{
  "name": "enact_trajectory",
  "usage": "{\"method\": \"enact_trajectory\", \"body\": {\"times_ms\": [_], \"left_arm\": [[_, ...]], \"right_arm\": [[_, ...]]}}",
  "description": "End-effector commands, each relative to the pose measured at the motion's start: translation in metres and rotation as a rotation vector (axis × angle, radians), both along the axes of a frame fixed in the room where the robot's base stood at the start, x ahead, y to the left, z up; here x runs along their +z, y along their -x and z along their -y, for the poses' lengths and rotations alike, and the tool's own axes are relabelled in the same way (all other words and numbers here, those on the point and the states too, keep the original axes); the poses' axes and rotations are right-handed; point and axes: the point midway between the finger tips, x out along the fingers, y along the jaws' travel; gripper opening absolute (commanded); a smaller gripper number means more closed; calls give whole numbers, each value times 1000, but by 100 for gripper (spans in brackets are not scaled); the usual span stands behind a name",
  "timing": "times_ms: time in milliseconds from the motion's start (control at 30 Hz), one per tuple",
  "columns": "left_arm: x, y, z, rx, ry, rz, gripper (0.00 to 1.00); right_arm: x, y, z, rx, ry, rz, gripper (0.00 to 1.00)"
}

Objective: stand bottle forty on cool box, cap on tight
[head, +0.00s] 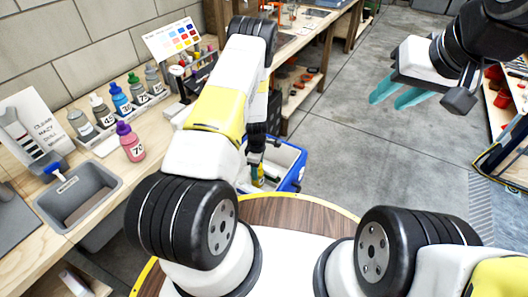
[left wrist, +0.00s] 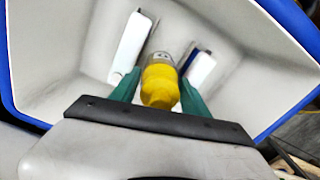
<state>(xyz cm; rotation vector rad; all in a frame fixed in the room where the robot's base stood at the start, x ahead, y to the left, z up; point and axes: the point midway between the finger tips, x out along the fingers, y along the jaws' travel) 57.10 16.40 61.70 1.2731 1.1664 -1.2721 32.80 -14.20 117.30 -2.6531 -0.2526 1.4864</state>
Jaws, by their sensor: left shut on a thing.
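The cool box (head: 291,177) is an open blue box with a pale inside, on the floor beyond my base; its pale inner wall (left wrist: 240,35) fills much of the left wrist view. My left gripper (head: 257,180) reaches down into it. The bottle's far end is greyish; I cannot read a number or tell whether that end is a cap. My right gripper (head: 398,96) is open and empty, high over the floor at right.
Two white slabs (left wrist: 131,42) (left wrist: 200,69) lie inside the cool box. The bench at left holds a row of numbered bottles (head: 121,99), a pink bottle (head: 131,143) marked 70 and a grey bin (head: 78,195).

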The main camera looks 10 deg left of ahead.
Motion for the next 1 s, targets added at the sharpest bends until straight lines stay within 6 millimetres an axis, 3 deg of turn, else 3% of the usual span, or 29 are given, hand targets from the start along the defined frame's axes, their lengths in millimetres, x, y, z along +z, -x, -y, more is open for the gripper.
{"method": "enact_trajectory", "body": {"times_ms": [200, 600, 633, 667, 1000], "left_arm": [[-29, 1, -1, -1, 0, -2, 0], [-35, 0, 0, -1, 0, 0, 0], [-35, 0, 0, -1, 0, -1, 57], [-35, 0, 0, -1, 0, -1, 63], [-33, 0, 0, -1, 0, 0, 63]], "right_arm": [[0, 0, 0, 0, 0, 0, 36], [0, 0, 0, 0, 0, 0, 36], [0, 0, 0, 0, 0, 0, 36], [0, 0, 0, 0, 0, 0, 36], [0, 0, 0, 0, 0, 0, 36]]}}
